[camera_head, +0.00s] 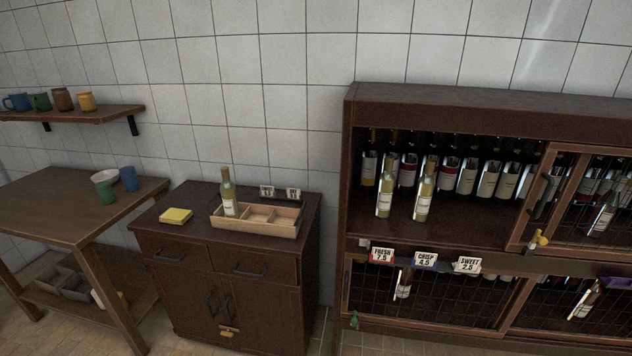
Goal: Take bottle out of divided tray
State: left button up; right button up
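A bottle (228,193) with a pale label and yellowish-green glass stands upright in the left compartment of the wooden divided tray (254,231). The tray's other compartments look empty. The tray sits on top of a dark wooden cabinet (231,283). Neither of my grippers shows in the head view, so nothing is seen touching the bottle or tray.
A yellow stack (175,216) lies left of the tray, and small signs (279,192) stand behind it. A table (72,210) with cups and a bowl (104,176) is at left. A large wine cabinet (490,108) full of bottles stands at right.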

aim_at(228, 188)
jog(key=z, duration=1.9)
jog(key=u, duration=2.45)
jog(key=i+j+z, duration=0.1)
jog(key=j, duration=0.2)
jog(key=i+j+z, duration=0.1)
jog(key=i+j, duration=0.3)
jog(key=j, duration=0.2)
jog(key=i+j+z, duration=0.15)
jog(key=j, duration=0.2)
